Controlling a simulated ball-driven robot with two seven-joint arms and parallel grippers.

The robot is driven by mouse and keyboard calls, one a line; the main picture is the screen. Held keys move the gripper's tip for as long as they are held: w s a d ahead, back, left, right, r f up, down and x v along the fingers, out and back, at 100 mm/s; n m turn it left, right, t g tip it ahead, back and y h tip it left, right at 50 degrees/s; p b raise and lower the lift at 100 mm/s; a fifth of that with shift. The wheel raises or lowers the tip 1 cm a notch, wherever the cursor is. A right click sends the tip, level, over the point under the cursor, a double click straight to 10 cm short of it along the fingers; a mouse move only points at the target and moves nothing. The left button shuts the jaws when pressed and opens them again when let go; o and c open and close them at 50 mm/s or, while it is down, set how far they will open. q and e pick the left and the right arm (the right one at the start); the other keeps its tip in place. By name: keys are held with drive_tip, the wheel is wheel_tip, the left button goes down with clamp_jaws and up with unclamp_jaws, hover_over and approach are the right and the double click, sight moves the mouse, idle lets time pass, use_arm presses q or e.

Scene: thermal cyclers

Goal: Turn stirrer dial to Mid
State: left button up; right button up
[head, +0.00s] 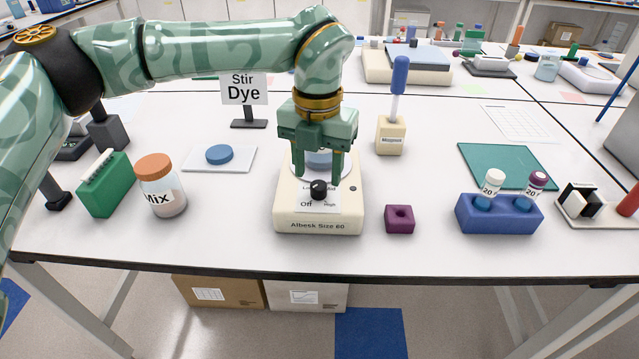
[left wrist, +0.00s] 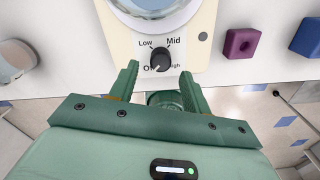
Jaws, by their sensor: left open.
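The cream stirrer (head: 318,222), labelled "Albesk Size 60", stands near the front edge of the bench. Its small black dial (head: 319,190) is on the front panel, and it also shows in the left wrist view (left wrist: 160,60). Around the dial are the labels Low, Mid, High and Off; Off is partly covered. The dial's pointer is too small to read surely. My left gripper (head: 318,178) is open and empty, pointing down over the panel. In the left wrist view its fingertips (left wrist: 160,73) lie either side of the dial, apart from it. My right gripper is not in view.
A purple block (head: 400,219) and a blue tube rack (head: 498,215) stand right of the stirrer. A jar labelled Mix (head: 160,187) and a green rack (head: 106,184) stand left. A "Stir Dye" sign (head: 244,88) is behind. Bench between jar and stirrer is clear.

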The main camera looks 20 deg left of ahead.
sight(318, 186)
use_arm(q)
drive_tip(key=shift+f, duration=1.5)
